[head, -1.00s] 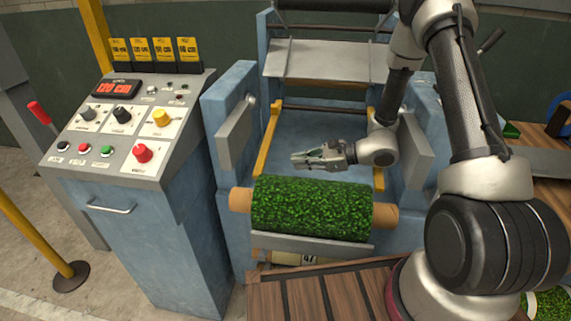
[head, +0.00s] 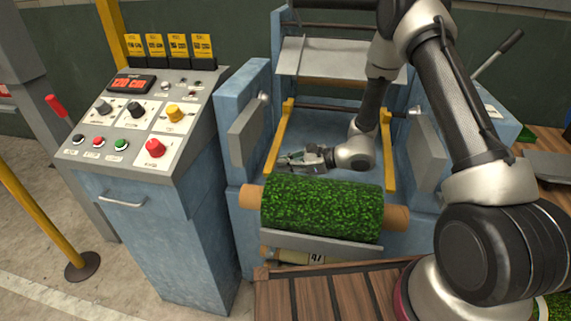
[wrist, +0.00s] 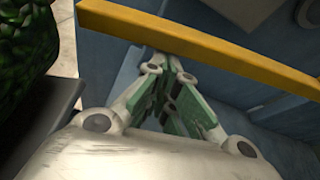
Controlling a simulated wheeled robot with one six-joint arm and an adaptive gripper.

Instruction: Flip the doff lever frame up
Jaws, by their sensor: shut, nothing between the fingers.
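The yellow frame has a left arm (head: 279,138) and a right arm (head: 387,150), slanting down towards the turf roll inside the blue machine, with a dark bar across them. My gripper (head: 283,160) is shut and empty, pointing left, with its tips at the left yellow arm, behind the turf roll. In the wrist view, the yellow arm (wrist: 215,45) crosses just beyond the gripper tips (wrist: 168,62). I cannot tell whether they touch it. A long lever with a black grip (head: 508,43) stands tilted at the machine's right side.
The green turf roll (head: 320,207) on its brown core lies in front of my gripper. Grey side plates (head: 247,130) flank the frame. A control console (head: 140,120) stands at the left, with a wooden slatted deck (head: 320,295) in front.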

